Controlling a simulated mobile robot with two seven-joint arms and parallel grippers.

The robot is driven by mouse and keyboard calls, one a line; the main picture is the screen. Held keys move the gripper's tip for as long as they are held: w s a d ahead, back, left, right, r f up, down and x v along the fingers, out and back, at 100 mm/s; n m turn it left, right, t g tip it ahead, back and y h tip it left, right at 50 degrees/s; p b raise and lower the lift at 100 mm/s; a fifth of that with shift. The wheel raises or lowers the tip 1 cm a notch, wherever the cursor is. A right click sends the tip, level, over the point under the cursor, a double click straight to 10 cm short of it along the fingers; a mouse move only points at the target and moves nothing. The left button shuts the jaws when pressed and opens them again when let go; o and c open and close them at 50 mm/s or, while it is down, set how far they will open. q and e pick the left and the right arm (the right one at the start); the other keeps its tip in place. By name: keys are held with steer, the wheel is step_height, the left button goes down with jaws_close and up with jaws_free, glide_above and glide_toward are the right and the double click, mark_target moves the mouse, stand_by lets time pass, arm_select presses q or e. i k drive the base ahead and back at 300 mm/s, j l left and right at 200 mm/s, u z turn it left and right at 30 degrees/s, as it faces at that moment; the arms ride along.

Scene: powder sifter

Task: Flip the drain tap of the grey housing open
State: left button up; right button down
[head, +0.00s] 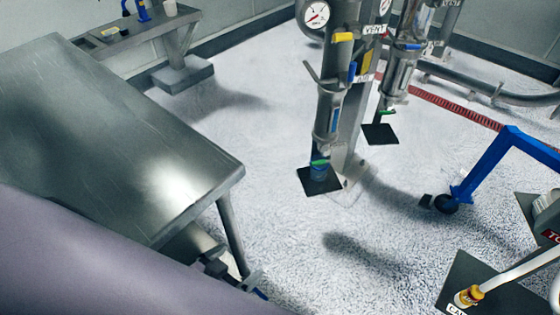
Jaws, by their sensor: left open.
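Two upright filter housings hang on a grey stand. The nearer grey housing (328,112) is left of the post, below a round pressure gauge. A small green tap handle (320,162) shows at its lower end, above a blue cup on a black plate. The other housing (399,72) is behind to the right, with its own green handle (387,112) low down. Whether either tap is open is too small to tell. My left gripper (236,277) is open at the bottom, partly hidden by my arm, beside the table leg and well away from both housings.
A steel table (130,140) fills the left, its corner and leg close to my left gripper. A blue frame (490,165) on a caster stands right. A black plate with a yellow-capped fitting (468,297) is lower right. The speckled floor between is clear.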

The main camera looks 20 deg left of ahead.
mark_target(318, 163)
steer(key=u, duration=0.35)
steer(key=i+l+u, duration=0.1)
steer(key=u, duration=0.25)
steer(key=i+l+u, duration=0.15)
steer(key=u, duration=0.15)
steer(key=i+l+u, duration=0.1)
steer(key=u, duration=0.25)
